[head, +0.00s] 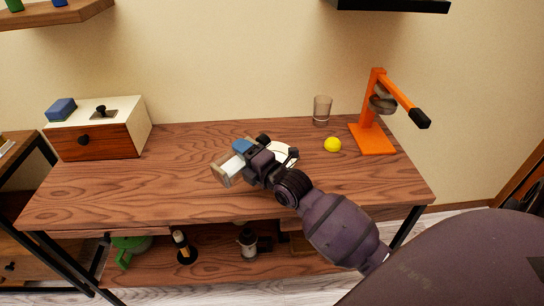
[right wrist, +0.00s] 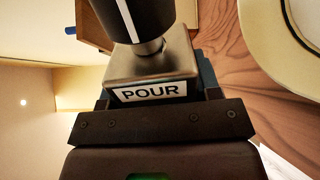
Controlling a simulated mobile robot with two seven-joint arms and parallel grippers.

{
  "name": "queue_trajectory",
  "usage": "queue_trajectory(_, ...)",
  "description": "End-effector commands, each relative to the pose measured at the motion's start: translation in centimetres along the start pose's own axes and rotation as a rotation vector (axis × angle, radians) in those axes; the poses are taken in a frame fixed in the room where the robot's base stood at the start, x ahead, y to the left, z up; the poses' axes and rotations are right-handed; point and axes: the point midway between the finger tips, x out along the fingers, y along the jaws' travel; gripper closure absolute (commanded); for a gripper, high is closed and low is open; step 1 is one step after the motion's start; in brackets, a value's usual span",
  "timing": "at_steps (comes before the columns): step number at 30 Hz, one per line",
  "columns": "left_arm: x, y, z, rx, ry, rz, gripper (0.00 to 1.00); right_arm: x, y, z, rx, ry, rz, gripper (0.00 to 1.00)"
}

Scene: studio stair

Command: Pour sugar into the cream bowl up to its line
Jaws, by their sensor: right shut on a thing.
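My right gripper (head: 246,157) is shut on a small boxy container (head: 226,170) above the middle of the table. In the right wrist view the container (right wrist: 150,66) has a white label reading POUR, and a dark cylinder with a white stripe shows beyond it. I cannot tell whether that cylinder is part of it. The cream bowl (head: 287,151) stands on the table behind my gripper, which partly hides it. Its pale rim (right wrist: 257,45) shows at the right of the wrist view. Its inside, its line and any sugar are not visible. My left gripper is out of view.
The wooden table (head: 180,190) is clear at left and front. A drawer box (head: 95,142) with a blue block (head: 60,109) stands back left. A yellow ball (head: 332,144), a glass (head: 322,109) and an orange press (head: 372,139) stand back right. Several things sit on the lower shelf.

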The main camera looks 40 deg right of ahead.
Motion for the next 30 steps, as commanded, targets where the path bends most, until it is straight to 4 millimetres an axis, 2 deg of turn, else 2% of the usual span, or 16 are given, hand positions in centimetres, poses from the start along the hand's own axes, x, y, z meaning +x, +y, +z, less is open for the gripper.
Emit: queue_trajectory(30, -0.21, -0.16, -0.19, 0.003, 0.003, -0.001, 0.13, 0.01, 0.01, 0.0, 0.061, 0.0, 0.002, 0.73)
